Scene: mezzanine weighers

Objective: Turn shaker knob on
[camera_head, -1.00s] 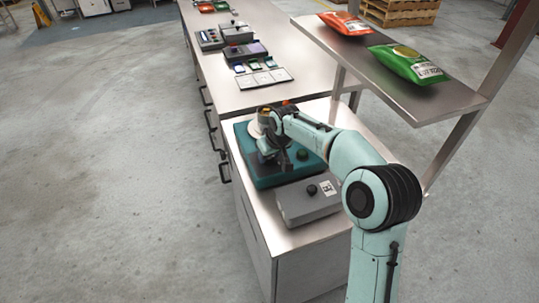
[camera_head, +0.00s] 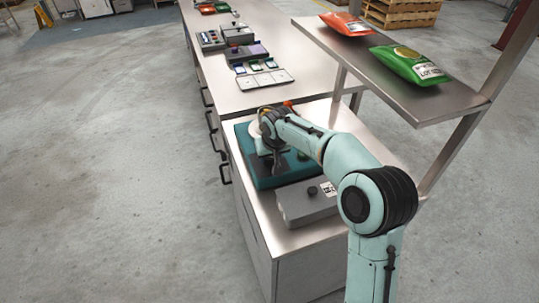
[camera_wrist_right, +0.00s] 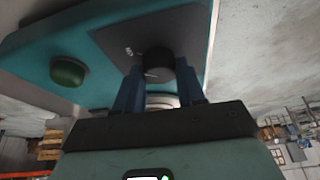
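The shaker, a teal box (camera_head: 252,181), sits on the near metal bench. In the right wrist view its teal casing (camera_wrist_right: 40,48) carries a dark panel with a round black knob (camera_wrist_right: 153,66) with a pale line. A green button (camera_wrist_right: 68,71) is on the casing beside the panel. My right gripper (camera_head: 278,172) points down over the shaker and hides part of its top. In the wrist view its two fingers (camera_wrist_right: 158,90) are spread, one at each side of the knob; I cannot tell whether they touch it. My left gripper is not in view.
A grey box (camera_head: 302,207) with a black knob stands in front of the shaker. A shelf (camera_head: 440,103) with an orange bag (camera_head: 345,23) and a green bag (camera_head: 412,64) overhangs at the right. Trays and devices stand on the far bench (camera_head: 232,95).

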